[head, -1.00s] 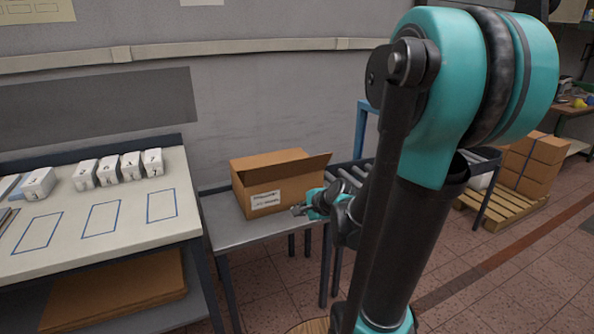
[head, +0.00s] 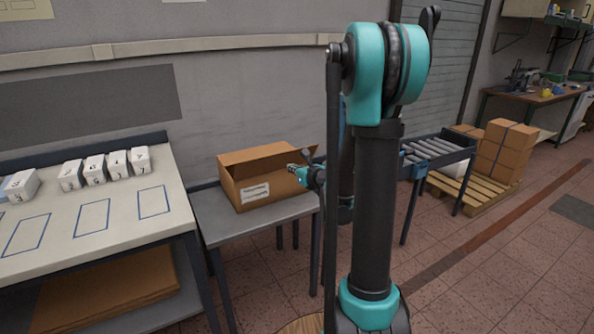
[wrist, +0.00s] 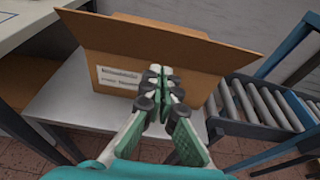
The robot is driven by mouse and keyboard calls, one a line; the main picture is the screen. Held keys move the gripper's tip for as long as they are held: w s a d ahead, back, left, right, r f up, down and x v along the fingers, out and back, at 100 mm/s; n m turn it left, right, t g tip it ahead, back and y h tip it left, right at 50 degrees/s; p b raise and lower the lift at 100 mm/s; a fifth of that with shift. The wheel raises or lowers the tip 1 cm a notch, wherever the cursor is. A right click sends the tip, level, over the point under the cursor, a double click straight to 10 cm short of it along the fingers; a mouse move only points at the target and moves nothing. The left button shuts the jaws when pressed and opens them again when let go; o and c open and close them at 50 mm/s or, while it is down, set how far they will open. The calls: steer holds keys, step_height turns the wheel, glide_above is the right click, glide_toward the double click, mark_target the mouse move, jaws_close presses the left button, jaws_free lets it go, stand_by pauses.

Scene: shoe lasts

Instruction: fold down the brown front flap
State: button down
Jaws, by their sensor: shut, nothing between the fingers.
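An open brown cardboard box (head: 234,193) stands on a small grey table. It also shows in the wrist view, with a white label (wrist: 119,77) on its near wall. The brown front flap (wrist: 120,38) stands up from the top of this labelled wall and spreads wider than it. In the head view the flap's right end (head: 309,156) sticks up beside my gripper. My gripper (wrist: 161,72) is shut and empty, its tips in front of the near side of the box, right of the label. I cannot tell whether they touch it.
A roller conveyor (wrist: 262,105) runs close to the right of the box. The small grey table (head: 224,226) has bare top in front of the box. A white worktable (head: 115,237) with several white blocks stands to the left.

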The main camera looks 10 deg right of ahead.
steer(key=shift+w+a+r, duration=0.15)
steer(key=shift+w+a, duration=0.25)
steer(key=shift+w, duration=0.85)
steer(key=shift+w+a+r, duration=0.1)
steer(key=shift+w+a, duration=0.35)
steer(key=shift+w, duration=0.8)
steer(key=shift+w+a+r, duration=0.15)
steer(key=shift+w+a, duration=0.25)
steer(key=shift+w, duration=0.85)
steer(key=shift+w+r, duration=0.1)
steer(key=shift+r, duration=0.05)
